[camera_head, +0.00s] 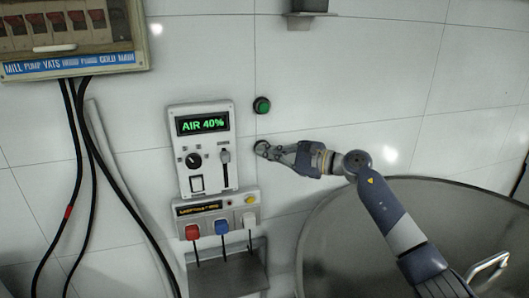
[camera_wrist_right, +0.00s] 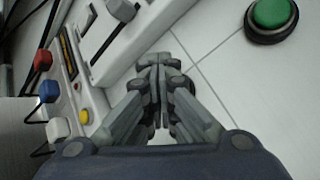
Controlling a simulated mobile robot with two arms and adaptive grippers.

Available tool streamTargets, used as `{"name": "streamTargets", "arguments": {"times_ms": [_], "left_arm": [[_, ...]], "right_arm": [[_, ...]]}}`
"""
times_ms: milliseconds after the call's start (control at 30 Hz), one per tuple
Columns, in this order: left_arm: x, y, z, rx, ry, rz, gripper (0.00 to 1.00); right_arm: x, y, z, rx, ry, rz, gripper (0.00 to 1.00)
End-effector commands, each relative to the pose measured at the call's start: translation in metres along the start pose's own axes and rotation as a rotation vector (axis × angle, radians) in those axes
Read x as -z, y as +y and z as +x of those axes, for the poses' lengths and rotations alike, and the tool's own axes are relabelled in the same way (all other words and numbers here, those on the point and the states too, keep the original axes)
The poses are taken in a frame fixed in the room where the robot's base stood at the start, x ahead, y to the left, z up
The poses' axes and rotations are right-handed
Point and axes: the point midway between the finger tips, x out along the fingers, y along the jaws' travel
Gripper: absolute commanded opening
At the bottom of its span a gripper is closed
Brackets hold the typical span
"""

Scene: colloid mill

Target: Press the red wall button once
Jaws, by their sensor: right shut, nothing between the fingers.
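My right gripper (camera_head: 263,149) reaches in from the right in the head view, its fingertips close to the white tiled wall just below the green button (camera_head: 262,105). In the right wrist view its fingers (camera_wrist_right: 158,62) are shut together and empty. The green button (camera_wrist_right: 270,14) is apart from the fingers, at the upper right. My left gripper is not in view.
A control panel (camera_head: 185,123) reading "AIR 40%" is left of the gripper. Below it are red (camera_head: 193,232), blue (camera_head: 222,227) and white (camera_head: 248,219) plugs. A large round metal vessel (camera_head: 330,245) stands at lower right. Black cables hang at left.

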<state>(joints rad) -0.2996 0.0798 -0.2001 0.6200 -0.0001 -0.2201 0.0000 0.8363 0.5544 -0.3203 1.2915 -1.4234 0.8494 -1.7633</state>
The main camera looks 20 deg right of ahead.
Motion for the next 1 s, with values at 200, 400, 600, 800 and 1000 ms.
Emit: {"name": "streamTargets", "arguments": {"times_ms": [200, 400, 600, 800, 1000], "left_arm": [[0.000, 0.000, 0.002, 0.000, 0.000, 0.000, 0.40], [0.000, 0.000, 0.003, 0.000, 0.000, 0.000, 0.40], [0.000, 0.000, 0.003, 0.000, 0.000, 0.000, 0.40], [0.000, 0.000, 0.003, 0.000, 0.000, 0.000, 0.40], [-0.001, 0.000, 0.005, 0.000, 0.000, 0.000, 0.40]], "right_arm": [[-0.003, 0.004, -0.006, 0.001, 0.002, -0.002, 0.00], [-0.008, 0.009, -0.012, 0.000, 0.001, -0.002, 0.00], [-0.009, 0.009, -0.012, 0.000, 0.001, 0.000, 0.00], [-0.011, 0.012, -0.016, 0.000, 0.001, -0.001, 0.00], [-0.021, 0.023, -0.030, -0.002, 0.002, -0.003, 0.00]]}}
